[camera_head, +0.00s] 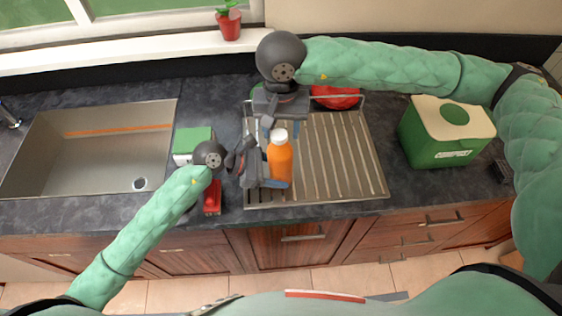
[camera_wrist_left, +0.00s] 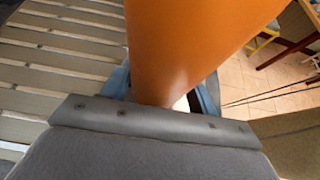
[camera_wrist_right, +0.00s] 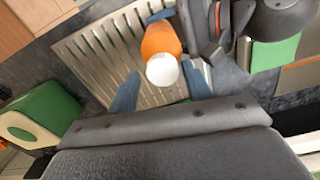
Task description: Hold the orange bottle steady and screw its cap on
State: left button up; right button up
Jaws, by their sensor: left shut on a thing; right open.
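The orange bottle (camera_head: 280,163) stands about upright over the slatted drying rack, with a white cap (camera_head: 280,135) on its top. It fills much of the left wrist view (camera_wrist_left: 190,45). My left gripper (camera_head: 276,182) is shut around the lower part of the bottle. My right gripper (camera_head: 282,125) is open and empty, just behind the bottle near cap height. In the right wrist view the white cap (camera_wrist_right: 162,70) faces my camera, beyond and between the spread blue fingertips. I cannot tell how tightly the cap sits.
The metal drying rack (camera_head: 345,150) lies under both grippers. A sink (camera_head: 75,150) is at the left, with a green and white box (camera_head: 190,143) beside it. A green box with a cream lid (camera_head: 445,130) stands at the right. A red dish (camera_head: 335,97) is behind the rack.

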jog(key=n, duration=0.4)
jog(key=shift+n, duration=0.4)
jog(key=c, duration=0.9)
jog(key=m, duration=0.4)
jog(key=shift+m, duration=0.4)
jog(key=shift+c, duration=0.2)
jog(key=m, duration=0.4)
jog(key=shift+m, duration=0.3)
jog(key=m, duration=0.4)
jog(key=shift+m, duration=2.6)
